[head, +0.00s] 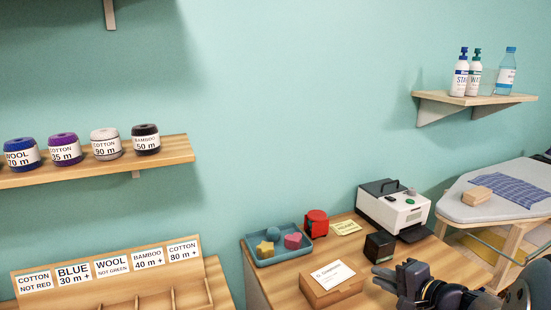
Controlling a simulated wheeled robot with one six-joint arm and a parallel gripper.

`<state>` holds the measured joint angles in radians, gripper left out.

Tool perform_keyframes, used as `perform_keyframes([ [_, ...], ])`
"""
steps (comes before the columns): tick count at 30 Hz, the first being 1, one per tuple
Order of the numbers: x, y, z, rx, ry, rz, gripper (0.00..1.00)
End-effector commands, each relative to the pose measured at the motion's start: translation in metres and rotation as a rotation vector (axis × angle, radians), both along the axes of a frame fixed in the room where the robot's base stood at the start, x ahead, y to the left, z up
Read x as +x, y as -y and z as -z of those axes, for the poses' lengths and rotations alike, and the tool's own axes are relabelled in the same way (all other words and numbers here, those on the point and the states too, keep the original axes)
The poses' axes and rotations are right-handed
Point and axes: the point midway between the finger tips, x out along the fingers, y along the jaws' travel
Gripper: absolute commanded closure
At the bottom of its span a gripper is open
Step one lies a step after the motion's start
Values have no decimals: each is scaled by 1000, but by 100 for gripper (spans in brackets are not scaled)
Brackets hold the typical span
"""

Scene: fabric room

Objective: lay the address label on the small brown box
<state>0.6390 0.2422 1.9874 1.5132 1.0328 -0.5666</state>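The small brown box (318,297) stands on the wooden desk at the lower middle of the head view. A white address label (333,275) with a printed name, its smaller text too small to read, lies on the box's top face, roughly in line with its edges. My gripper (393,274) is to the right of the box, apart from it and from the label. Its two dark fingers look spread with nothing between them, so it appears open and empty. The lower part of the box is near the picture's bottom edge.
On the desk are a blue tray (262,259) with shapes, a red object (316,223), a yellow note (346,228), a dark cube (379,246) close behind my gripper, and a label printer (394,208). An ironing board (470,211) stands at right; shelves hold yarn (66,150) and bottles (474,75).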

Motion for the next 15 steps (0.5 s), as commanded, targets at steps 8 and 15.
perform_keyframes([
  [8, 27, -17, 34, 1, -1, -4, 87],
  [15, 50, -29, 43, 1, 0, -2, 87],
])
